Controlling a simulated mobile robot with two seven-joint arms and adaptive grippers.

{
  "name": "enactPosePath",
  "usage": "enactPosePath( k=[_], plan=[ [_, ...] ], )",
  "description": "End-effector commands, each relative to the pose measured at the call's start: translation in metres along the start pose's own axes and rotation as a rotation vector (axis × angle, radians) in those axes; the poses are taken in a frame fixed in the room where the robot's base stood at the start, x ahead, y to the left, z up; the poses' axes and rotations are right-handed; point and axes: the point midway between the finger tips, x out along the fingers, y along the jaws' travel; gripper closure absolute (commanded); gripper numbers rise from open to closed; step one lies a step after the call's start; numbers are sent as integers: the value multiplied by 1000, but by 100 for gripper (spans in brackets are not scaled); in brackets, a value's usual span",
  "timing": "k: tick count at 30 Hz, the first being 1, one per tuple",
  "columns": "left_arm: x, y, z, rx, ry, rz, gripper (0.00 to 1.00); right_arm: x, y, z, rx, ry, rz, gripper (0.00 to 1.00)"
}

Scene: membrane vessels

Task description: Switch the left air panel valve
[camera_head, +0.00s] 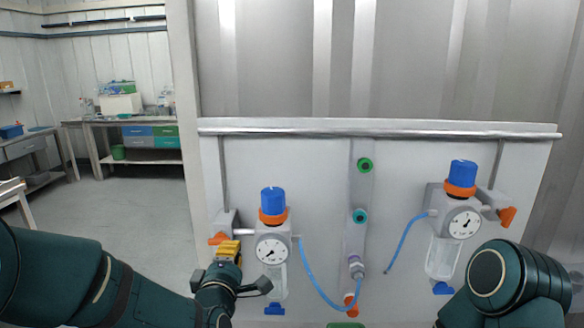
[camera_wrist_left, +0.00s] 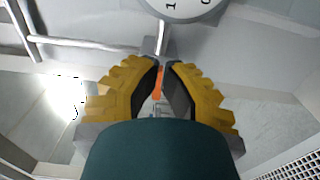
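The left air panel has a blue-capped regulator (camera_head: 273,200) with an orange ring and a round gauge (camera_head: 272,250). Its orange valve handle (camera_head: 217,239) points left, on the grey fitting left of the gauge. My left gripper (camera_head: 229,250), with yellow fingers, is right at this handle and hides part of the area around it. In the left wrist view the handle (camera_wrist_left: 157,86) shows as a narrow orange strip between the close-set fingertips (camera_wrist_left: 163,66). I cannot tell whether both fingers press on it. My right arm is at the lower right; its gripper is not visible.
A second regulator (camera_head: 462,175) with a gauge and orange handle (camera_head: 507,216) is on the right. A blue hose (camera_head: 318,287) loops to the central column with green ports (camera_head: 365,165). Open floor and a workbench (camera_head: 142,121) lie at left.

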Motion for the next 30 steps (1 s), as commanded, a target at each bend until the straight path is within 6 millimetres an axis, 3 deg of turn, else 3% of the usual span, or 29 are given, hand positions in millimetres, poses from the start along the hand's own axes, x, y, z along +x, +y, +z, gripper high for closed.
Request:
enactPosePath(
  k=[10,30],
  plan=[
    [30,-2,-1,1,2,0,100,17,6,-1,-1,7,0,53],
    [33,0,-2,2,2,1,100,19,7,-2,-2,9,0,53]
  ],
)
